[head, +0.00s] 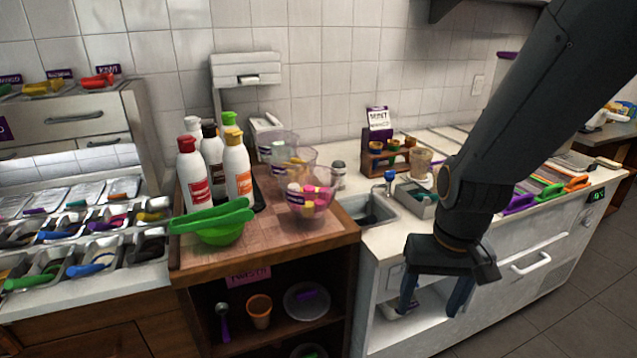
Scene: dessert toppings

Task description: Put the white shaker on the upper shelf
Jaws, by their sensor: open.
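A small pale shaker with a grey top (338,178) stands upright behind the clear cups, near the seam between wooden counter and white counter; it looks like the white shaker. My gripper (432,298) is open, pointing down in front of the white cabinet, well to the right of and nearer than the shaker. Nothing shows between its fingers. The open wooden cabinet has an upper shelf (282,338) holding a scoop, an orange cup and a pale round dish. The white cabinet also has an open compartment (425,318) behind my fingers.
Squeeze bottles (238,168), a green bowl (220,232) and clear cups (312,198) crowd the wooden counter. A sink (368,212), a metal container (415,200) and a wooden rack (388,155) stand on the white counter. Topping trays (100,232) lie left. The floor at right is clear.

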